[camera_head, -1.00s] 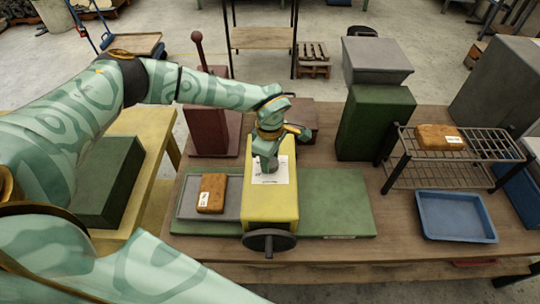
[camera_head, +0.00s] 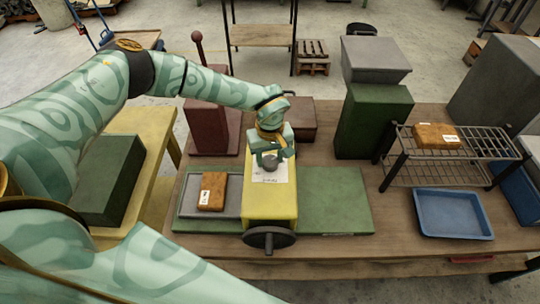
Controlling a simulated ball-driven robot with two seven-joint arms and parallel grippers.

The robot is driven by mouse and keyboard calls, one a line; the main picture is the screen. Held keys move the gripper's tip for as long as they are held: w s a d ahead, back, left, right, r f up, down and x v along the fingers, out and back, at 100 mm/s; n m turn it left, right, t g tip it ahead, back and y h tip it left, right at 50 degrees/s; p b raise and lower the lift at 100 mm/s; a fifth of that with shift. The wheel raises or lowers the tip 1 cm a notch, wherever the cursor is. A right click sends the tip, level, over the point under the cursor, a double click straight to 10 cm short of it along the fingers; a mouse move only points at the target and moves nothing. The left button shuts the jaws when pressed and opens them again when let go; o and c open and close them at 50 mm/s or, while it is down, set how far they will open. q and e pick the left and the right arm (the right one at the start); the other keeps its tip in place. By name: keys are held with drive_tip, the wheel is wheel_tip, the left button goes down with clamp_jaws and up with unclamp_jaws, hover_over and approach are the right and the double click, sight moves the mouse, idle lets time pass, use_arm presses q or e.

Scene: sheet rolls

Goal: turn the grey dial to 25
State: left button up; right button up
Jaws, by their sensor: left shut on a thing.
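A yellow machine (camera_head: 270,208) stands on a green base board (camera_head: 340,200) on the wooden table. A white paper label (camera_head: 283,172) lies on its top, its writing too small to read. The grey dial (camera_head: 270,163) sits on the label, partly hidden under my left gripper. My left gripper (camera_head: 268,157) comes down from above and is shut on the dial. A dark handwheel (camera_head: 268,239) is on the machine's front. My right gripper is not in the view.
A grey tray with an orange-brown block (camera_head: 213,190) is left of the machine. A blue tray (camera_head: 453,214), a wire rack (camera_head: 460,165) with another block (camera_head: 436,136), and a green box (camera_head: 372,120) stand to the right. A dark red press (camera_head: 208,128) stands behind.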

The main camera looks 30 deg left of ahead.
sight(270, 160)
use_arm(q)
drive_tip(key=shift+w+r+m, duration=0.15)
drive_tip(key=shift+w+m, duration=0.05)
drive_tip(key=shift+m, duration=0.4)
drive_tip(key=o, duration=0.9)
drive_tip(key=shift+c, duration=0.2)
drive_tip(key=shift+o, duration=0.7)
drive_tip(key=shift+s, duration=0.1)
wheel_tip(270, 160, up, 16)
drive_tip(key=shift+r, duration=0.1)
